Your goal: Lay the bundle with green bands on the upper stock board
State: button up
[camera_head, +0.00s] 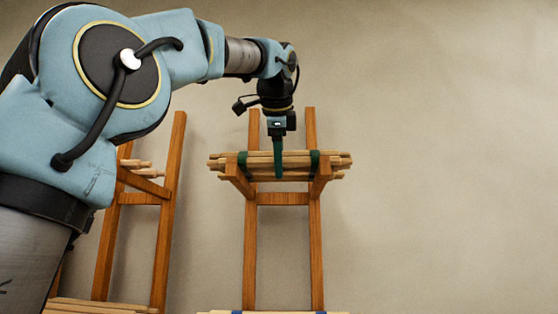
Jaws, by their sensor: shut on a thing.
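The bundle with green bands (298,163) is a stack of pale wooden sticks lying crosswise and level, with a dark green band near each end. It is at the upper arms of the right wooden rack (249,240). My gripper (278,160) comes down from above and is shut on the middle of the bundle; one dark green finger shows in front of it. Two short wooden arms (321,178) stick out under the bundle. I cannot tell whether it rests on them or hangs just above. No separate upper stock board can be made out; the bundle may hide it.
A second wooden rack (166,240) stands to the left, with pale sticks (136,164) high up, partly behind my arm. More sticks (100,306) show at the bottom left. Another bundle with blue bands (275,312) is cut off at the bottom edge. The plain wall at right is clear.

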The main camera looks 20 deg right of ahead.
grip_shut()
jog(key=shift+r+p, duration=3.45)
jog(key=shift+r, duration=0.2)
jog(key=shift+s, duration=0.1)
jog(key=s+a+b, duration=0.1)
jog(key=s+a, duration=0.3)
jog(key=s, duration=0.6)
jog(key=s+a+b, duration=0.1)
jog(key=s+a, duration=0.4)
jog(key=s, duration=0.4)
jog(key=shift+s+a+b, duration=0.2)
jog(key=shift+s+b, duration=0.2)
